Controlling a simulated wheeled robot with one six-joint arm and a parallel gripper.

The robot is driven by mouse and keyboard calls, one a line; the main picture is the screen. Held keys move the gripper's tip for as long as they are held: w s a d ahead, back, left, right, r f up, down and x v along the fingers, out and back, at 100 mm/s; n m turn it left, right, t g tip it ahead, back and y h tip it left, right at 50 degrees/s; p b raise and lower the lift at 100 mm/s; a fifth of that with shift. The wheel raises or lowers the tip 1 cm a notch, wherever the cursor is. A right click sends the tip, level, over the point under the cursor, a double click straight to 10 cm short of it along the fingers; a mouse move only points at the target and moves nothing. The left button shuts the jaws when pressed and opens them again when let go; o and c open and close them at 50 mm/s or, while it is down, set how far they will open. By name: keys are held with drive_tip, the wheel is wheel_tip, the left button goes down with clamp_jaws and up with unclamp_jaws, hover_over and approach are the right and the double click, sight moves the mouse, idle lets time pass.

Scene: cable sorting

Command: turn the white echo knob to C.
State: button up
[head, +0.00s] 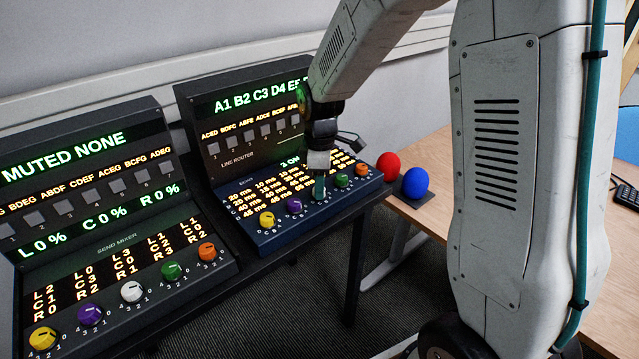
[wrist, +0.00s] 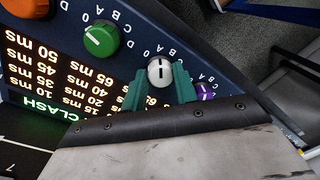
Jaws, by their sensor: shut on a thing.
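The white echo knob (wrist: 160,70) sits between the two teal fingertips of my gripper (wrist: 159,86) in the wrist view. The fingers are shut on it from both sides. A dark pointer line shows on its white top, running roughly up and down in the picture. The letters around it are partly covered, and I cannot tell which one the line points to. In the head view my gripper (head: 319,187) reaches down onto the middle of the echo panel's knob row and hides the white knob there.
On the echo panel, the purple knob (head: 294,206) and green knob (head: 341,180) flank my gripper closely. A yellow knob (head: 267,219) and an orange knob (head: 361,169) end the row. The send mixer (head: 117,247) stands left. Red (head: 388,166) and blue (head: 415,182) balls are at right.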

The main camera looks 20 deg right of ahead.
drive_tip(key=m, duration=1.4)
drive_tip(key=shift+t, duration=0.3)
idle(0.4)
drive_tip(key=o, duration=1)
drive_tip(key=shift+s, duration=0.1)
drive_tip(key=shift+c, duration=0.2)
drive_tip(key=shift+r, duration=0.1)
drive_tip(key=r, duration=0.7)
drive_tip(key=shift+d+r, duration=0.2)
drive_tip(key=shift+r, duration=0.15)
